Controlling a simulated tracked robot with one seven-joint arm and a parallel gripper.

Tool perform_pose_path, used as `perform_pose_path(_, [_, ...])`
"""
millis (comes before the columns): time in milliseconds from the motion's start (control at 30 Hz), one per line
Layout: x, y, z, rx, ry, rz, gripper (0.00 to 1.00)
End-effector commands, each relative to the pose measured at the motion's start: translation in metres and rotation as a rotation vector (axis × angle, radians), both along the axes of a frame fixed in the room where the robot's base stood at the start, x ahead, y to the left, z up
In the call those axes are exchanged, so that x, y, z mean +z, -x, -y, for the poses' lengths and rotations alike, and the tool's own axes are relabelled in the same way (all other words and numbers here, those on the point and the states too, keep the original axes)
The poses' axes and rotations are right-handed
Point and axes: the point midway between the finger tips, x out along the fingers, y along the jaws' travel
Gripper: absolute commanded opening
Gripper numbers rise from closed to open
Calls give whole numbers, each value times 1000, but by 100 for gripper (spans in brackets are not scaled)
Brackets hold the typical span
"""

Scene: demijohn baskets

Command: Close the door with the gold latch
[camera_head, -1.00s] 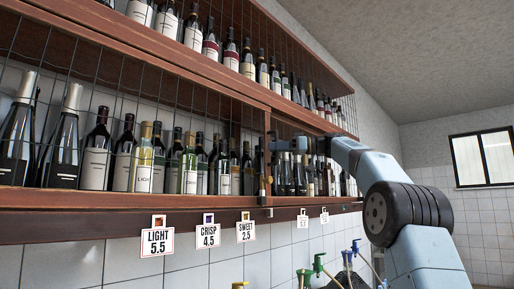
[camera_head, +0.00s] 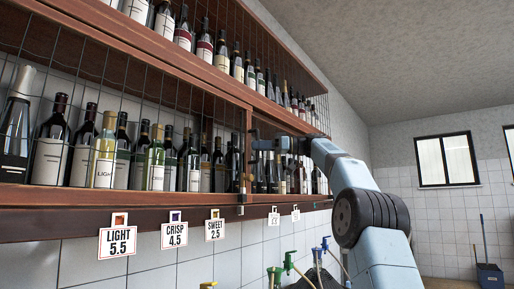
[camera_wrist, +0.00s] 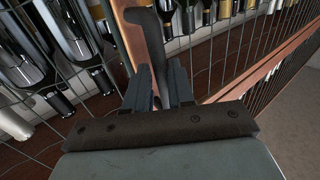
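My gripper (camera_head: 268,145) reaches in from the right at the lower shelf's wire-mesh front. In the wrist view its two fingers (camera_wrist: 159,88) are on either side of a dark, bent handle (camera_wrist: 151,38) and look closed against it. The handle also shows in the head view (camera_head: 255,133), by a wooden upright (camera_head: 247,150). A small gold piece, apparently the gold latch (camera_head: 249,177), is low on that upright. A grey fitting (camera_head: 241,198) sits just below on the shelf edge. I cannot tell how far the door stands open.
Wine bottles (camera_head: 48,145) stand in rows behind the mesh on both shelves. Price tags (camera_head: 117,241) hang under the lower shelf. Green and blue taps (camera_head: 289,262) stand below, near my arm. A window (camera_head: 447,160) is in the far wall, with open room at the right.

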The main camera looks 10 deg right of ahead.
Motion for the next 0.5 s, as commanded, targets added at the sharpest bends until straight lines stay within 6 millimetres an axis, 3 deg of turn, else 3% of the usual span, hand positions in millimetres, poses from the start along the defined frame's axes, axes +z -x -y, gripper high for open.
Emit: perform_pose_path(500, [1, 0, -7, 9, -1, 0, 19])
